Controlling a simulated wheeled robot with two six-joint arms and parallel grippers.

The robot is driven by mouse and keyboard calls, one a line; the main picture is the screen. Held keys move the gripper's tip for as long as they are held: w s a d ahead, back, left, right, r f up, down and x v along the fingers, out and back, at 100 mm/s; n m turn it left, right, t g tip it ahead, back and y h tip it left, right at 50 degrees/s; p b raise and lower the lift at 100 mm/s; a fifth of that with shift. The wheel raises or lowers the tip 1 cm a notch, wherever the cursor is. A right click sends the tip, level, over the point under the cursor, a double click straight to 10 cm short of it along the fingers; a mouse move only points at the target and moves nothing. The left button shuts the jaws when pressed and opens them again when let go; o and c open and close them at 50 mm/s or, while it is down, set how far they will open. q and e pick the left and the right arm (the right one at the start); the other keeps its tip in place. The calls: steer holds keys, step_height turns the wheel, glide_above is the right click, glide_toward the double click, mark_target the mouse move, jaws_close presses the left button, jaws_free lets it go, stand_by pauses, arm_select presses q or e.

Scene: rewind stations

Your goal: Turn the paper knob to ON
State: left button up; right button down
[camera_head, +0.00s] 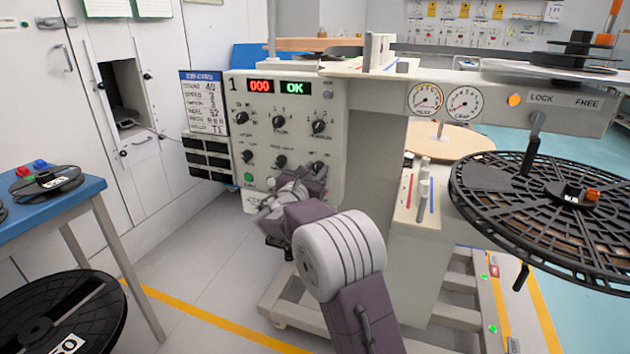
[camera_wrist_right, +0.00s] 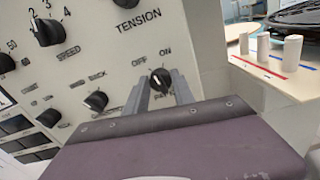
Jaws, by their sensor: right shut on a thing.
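The paper knob (camera_wrist_right: 160,80) is a small dark knob at the lower right of the control panel, under the printed words OFF and ON. My right gripper (camera_wrist_right: 158,92) has one finger on each side of it and is shut on it. The knob carries a pale pointer line; its exact setting is hard to read between the fingers. In the head view my right gripper (camera_head: 312,178) is at the lower right of the light control panel (camera_head: 300,105) and largely covers the knob. My left gripper is not in view.
The speed knob (camera_wrist_right: 46,32) and another knob (camera_wrist_right: 96,101) sit left of the gripper. The panel display (camera_head: 277,87) reads 000 and OK. A large black reel (camera_head: 520,200) stands at the right, and a blue table (camera_head: 85,190) at the left.

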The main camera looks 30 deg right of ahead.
steer(key=m+b, duration=0.1)
steer(key=b, duration=0.1)
steer(key=m+b, duration=0.4)
steer(key=shift+f, duration=0.35)
steer(key=shift+r+m+b, duration=0.2)
steer(key=shift+m+b, duration=1.05)
steer(key=shift+m, duration=0.25)
steer(key=c, duration=1.1)
jaws_free()
steer(key=shift+s, duration=0.1)
steer(key=shift+o, duration=0.2)
steer(key=shift+r, duration=0.1)
steer(key=p+v, duration=0.2)
steer(key=v, duration=0.7)
